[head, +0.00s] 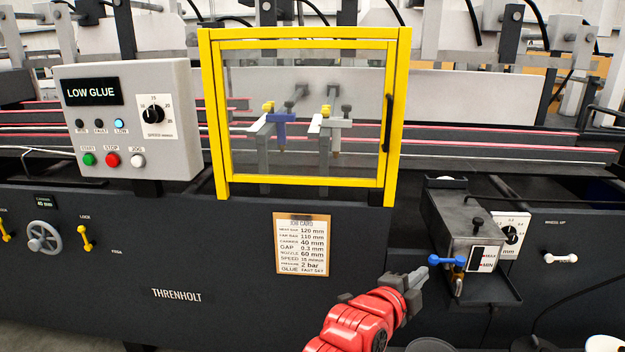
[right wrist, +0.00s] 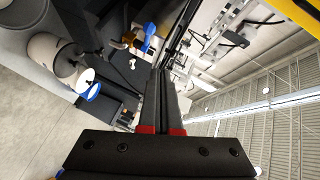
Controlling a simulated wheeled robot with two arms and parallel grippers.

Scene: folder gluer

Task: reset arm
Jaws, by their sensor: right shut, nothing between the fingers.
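My right gripper (head: 416,279) is at the lower middle of the head view, on its red arm. It is shut and empty, in front of the dark machine front and left of the glue unit's blue-handled valve (head: 447,261). In the right wrist view its two dark fingers (right wrist: 163,100) lie together, with red at their bases. My left gripper is not in the head view.
The folder gluer carries a control panel (head: 128,125) reading LOW GLUE, a closed yellow-framed guard door (head: 211,120), and a job card (head: 302,245). A glue tank (head: 462,225) juts out at right. A handwheel (head: 43,237) is at left. Pale round containers show at bottom right.

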